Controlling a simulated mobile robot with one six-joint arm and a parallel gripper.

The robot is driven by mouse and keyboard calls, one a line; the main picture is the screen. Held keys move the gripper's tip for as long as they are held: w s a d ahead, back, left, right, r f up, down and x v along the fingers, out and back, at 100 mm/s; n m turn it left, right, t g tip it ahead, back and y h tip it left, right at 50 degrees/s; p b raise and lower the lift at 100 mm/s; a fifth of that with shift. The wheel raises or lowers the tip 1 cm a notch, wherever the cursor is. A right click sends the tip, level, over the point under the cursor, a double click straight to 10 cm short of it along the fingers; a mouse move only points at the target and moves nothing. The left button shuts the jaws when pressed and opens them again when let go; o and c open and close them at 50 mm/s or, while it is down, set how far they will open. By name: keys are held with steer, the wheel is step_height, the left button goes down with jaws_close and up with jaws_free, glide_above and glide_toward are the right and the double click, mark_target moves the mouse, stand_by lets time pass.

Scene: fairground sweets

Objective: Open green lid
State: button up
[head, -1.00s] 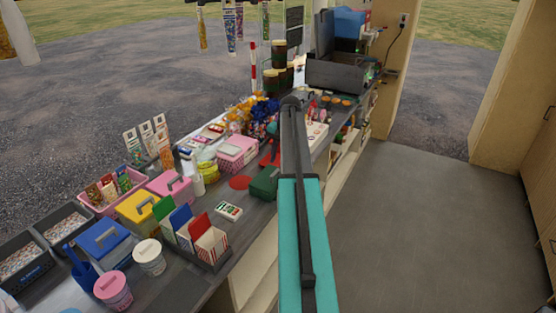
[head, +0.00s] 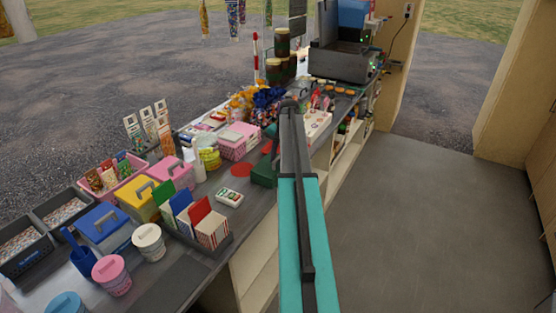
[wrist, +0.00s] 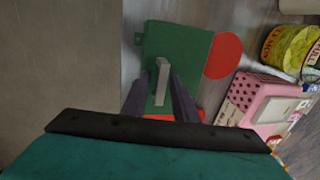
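A green box with a closed flat green lid (wrist: 192,48) lies below my gripper in the wrist view. A pale grey bar handle (wrist: 161,78) stands on the lid. My gripper (wrist: 160,86) is open, with one dark finger on each side of the handle. I cannot tell whether either finger touches it. In the head view the green box (head: 263,174) sits on the counter, partly covered by my arm. The gripper's fingers are hidden there.
A red disc (wrist: 223,55) lies beside the green box, with a pink box (wrist: 262,100) and a yellow tin (wrist: 290,45) further right. On the counter (head: 185,285) stand a card holder, tubs and blue, yellow and pink lidded boxes. The floor at right is clear.

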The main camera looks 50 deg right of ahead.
steer(key=shift+a+f, duration=0.1)
steer(key=shift+f, duration=0.15)
steer(key=c, duration=0.4)
steer(key=shift+w+a, duration=0.1)
steer(key=shift+w+r, duration=0.35)
steer(key=shift+r, duration=0.05)
steer(key=shift+c, duration=1)
steer(key=shift+o, duration=0.5)
steer(key=shift+w+a+r+p, duration=0.15)
steer(key=shift+w+r+p, duration=0.4)
steer(key=shift+r, duration=0.2)
